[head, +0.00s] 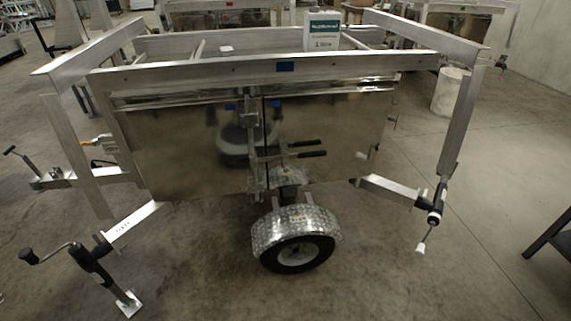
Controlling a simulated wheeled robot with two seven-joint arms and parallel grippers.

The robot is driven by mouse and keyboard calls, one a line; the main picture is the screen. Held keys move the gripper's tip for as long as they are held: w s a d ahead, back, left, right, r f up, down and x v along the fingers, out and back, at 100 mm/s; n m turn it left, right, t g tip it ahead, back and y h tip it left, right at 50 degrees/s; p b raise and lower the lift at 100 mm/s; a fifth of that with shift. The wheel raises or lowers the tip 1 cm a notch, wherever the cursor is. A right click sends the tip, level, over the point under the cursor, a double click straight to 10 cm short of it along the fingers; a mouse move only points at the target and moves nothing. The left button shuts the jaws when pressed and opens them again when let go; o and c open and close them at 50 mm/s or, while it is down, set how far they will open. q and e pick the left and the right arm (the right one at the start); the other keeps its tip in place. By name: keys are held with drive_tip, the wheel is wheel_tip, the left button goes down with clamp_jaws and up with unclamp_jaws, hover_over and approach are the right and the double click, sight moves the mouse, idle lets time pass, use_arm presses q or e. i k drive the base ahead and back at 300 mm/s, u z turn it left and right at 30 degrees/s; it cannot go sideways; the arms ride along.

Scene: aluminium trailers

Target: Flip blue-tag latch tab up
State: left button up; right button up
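An aluminium trailer (170,140) with a shiny panelled side stands in the middle of the head view. A blue tag (285,67) is on its top rail. Smaller blue marks show just below the rail, one left (230,107) and one right (275,104) of the panel seam. Metal latch hardware (251,121) runs down near the seam. Two black-gripped levers (311,154) stick out to the right below it. The latch tab is too small to tell whether it is up or down. Neither of my grippers is in view.
A fendered wheel (295,240) projects below the panels. A crank jack (95,265) stands at the front left and another jack (435,207) at the right. Concrete floor (400,290) is clear at the front right.

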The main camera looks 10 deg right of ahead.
sight(286, 168)
drive_tip(key=z, duration=1.25)
drive_tip(key=i, duration=0.75)
drive_tip(key=u, duration=2.5)
